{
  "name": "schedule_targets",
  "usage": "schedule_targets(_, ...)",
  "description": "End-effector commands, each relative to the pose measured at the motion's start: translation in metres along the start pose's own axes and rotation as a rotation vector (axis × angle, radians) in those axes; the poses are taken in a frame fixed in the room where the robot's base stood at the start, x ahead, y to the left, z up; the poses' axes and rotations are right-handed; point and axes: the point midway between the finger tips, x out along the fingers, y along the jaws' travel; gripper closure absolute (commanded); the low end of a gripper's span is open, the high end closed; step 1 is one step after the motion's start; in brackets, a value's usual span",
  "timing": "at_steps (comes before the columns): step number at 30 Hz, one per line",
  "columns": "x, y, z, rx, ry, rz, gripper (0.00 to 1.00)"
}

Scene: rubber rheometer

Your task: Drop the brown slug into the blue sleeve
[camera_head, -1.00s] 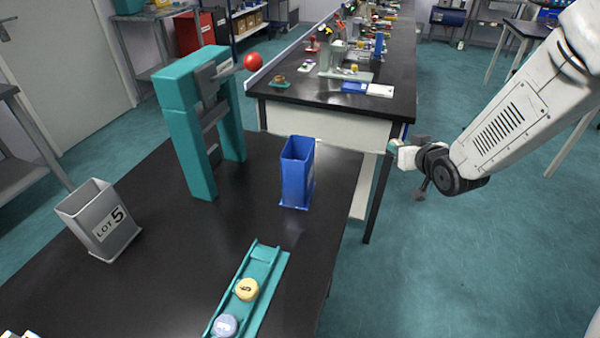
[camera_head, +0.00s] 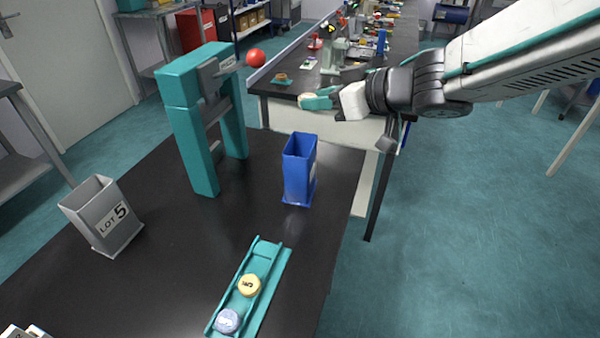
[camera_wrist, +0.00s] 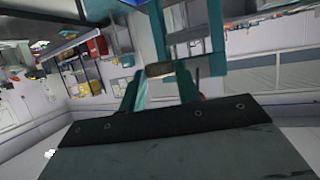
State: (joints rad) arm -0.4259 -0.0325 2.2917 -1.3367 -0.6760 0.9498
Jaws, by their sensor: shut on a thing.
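The blue sleeve (camera_head: 298,172) is an upright, open-topped box on the black table, right of the teal press frame. My gripper (camera_head: 308,101) reaches in from the right and points left in the head view. It is above and behind the sleeve's rim in the picture, apart from it. Its teal fingers are shut on the brown slug, a small tan-brown disc (camera_wrist: 160,70) between the fingertips in the wrist view. In the head view only a pale bit of it shows at the tips. The inside bottom of the sleeve is hidden.
The teal press frame (camera_head: 190,120) stands left of the sleeve. A grey bin marked LOT 5 (camera_head: 104,222) is at the far left. A teal chute (camera_head: 262,262) in front holds a yellow slug (camera_head: 249,286) and a bluish slug (camera_head: 228,320). A second bench (camera_head: 285,92) lies behind.

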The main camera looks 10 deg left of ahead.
Motion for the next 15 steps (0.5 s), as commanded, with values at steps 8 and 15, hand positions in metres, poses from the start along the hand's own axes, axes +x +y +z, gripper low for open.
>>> schedule_targets(8, 0.012, 0.0, 0.028, 0.002, 0.0, 0.0, 0.89)
schedule_targets(15, 0.015, 0.001, 0.035, 0.001, 0.001, 0.001, 0.89)
